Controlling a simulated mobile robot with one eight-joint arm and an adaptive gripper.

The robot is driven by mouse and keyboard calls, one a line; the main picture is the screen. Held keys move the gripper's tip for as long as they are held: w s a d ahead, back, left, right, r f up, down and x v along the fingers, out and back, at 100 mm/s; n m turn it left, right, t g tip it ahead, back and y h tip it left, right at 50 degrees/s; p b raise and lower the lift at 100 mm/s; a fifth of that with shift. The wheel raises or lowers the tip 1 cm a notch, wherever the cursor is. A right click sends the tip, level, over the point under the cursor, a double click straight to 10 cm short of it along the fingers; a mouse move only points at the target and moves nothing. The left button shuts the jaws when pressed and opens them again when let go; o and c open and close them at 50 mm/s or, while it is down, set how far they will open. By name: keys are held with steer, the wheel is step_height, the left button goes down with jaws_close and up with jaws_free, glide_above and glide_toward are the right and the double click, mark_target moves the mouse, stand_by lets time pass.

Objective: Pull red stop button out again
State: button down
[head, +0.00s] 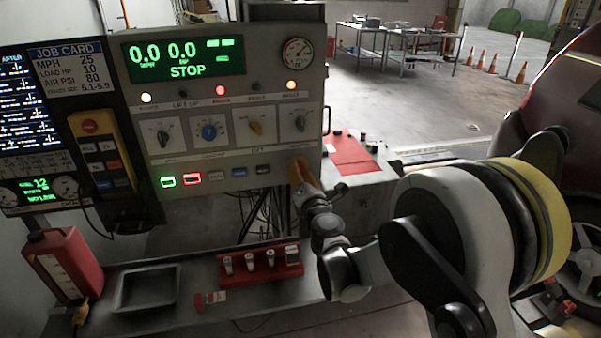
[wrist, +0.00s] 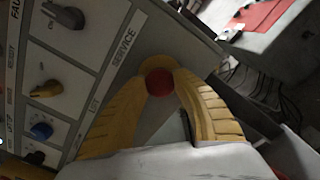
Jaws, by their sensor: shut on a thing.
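The red stop button (wrist: 159,82) shows as a round red cap at the lower right corner of the console panel, with a yellow surround (wrist: 157,62) behind it. My gripper (wrist: 161,79) has its two yellow fingers on either side of the cap and is shut on it. In the head view my gripper (head: 303,175) reaches the console's lower right corner and hides the button there. How far the button stands out cannot be told.
The grey console (head: 240,90) has a green display reading STOP, several knobs and lit lamps. A yellow pendant (head: 98,148) hangs at its left. Below, a bench holds a red jug (head: 68,262), a black tray (head: 147,287) and a red rack (head: 262,268). A red mat (head: 350,154) lies behind.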

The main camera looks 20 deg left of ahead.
steer(key=shift+s+d, duration=0.2)
steer(key=shift+s, duration=0.15)
stand_by(0.3)
steer(key=c, duration=1.1)
jaws_free()
steer(key=shift+o, duration=0.2)
